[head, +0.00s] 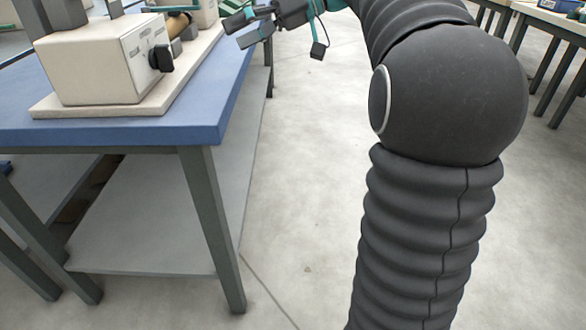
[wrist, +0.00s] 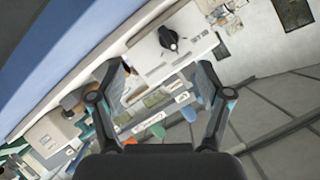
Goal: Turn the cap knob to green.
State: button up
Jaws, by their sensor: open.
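A black knob (head: 160,58) sits on the right face of the cream winder box (head: 90,65), beside a small marked label. In the wrist view a black knob (wrist: 168,38) with a light pointer mark shows on a pale panel (wrist: 190,42). I cannot make out a green mark around it. My gripper (head: 234,30) is right of the box, apart from the knob, fingers toward the machine. In the wrist view my gripper (wrist: 161,66) has its two fingers spread with nothing held between them. The knob appears beyond the fingertips, slightly right of their middle.
The winder stands on a cream base board (head: 125,107) on a blue-topped bench (head: 150,132) with a grey lower shelf (head: 150,240). Bare floor (head: 300,150) lies right of the bench. Other benches stand at the far right.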

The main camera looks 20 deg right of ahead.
jog(key=s+d+f+m+t+h, duration=0.1)
jog(key=s+f+m+h, duration=0.25)
jog(key=f, duration=0.25)
jog(key=s+f+m+h, duration=0.3)
jog(key=f+m, duration=0.1)
jog(key=f, duration=0.2)
jog(key=s+f+h+p, duration=0.1)
jog(key=s+f+h, duration=0.1)
jog(key=s, duration=0.5)
jog(key=s+d+f+m+t+h+p, duration=0.1)
jog(key=s+f+h, duration=0.2)
jog(key=s+f, duration=0.2)
jog(key=shift+s+f, duration=0.25)
jog(key=shift+s, duration=1.25)
